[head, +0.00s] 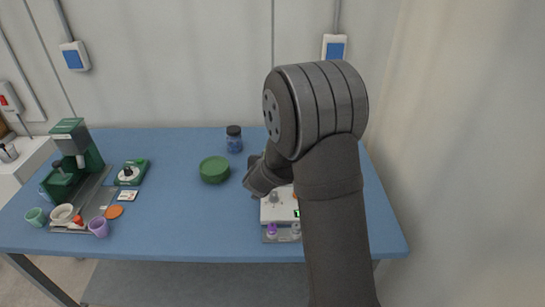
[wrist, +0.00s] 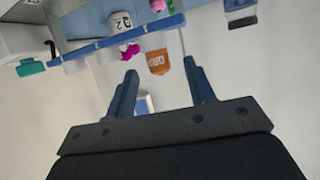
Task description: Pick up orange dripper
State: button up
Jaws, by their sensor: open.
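In the wrist view, an orange thing (wrist: 158,61) with a rounded end and pale marking shows beyond my fingertips, between them in the picture and apart from them. I cannot tell for sure that it is the dripper. My gripper (wrist: 160,76) is open, with nothing between its fingers. In the head view, my arm stands at the right and the gripper end hangs above the table, its fingertips not clear. At the left of the table, a small orange piece (head: 78,219) sits by a white bowl, and a flat orange disc (head: 114,212) lies nearby.
A green machine (head: 75,155), purple cup (head: 98,227) and green cup (head: 36,216) stand at the left. A green round container (head: 214,169) and dark-lidded jar (head: 234,139) stand mid-table. A white device (head: 280,207) is partly behind my arm. The front centre is clear.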

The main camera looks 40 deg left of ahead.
jog(key=shift+x, duration=2.65)
jog(key=shift+r, duration=0.2)
jog(key=c, duration=1)
jog(key=shift+c, duration=0.2)
jog(key=shift+r, duration=0.1)
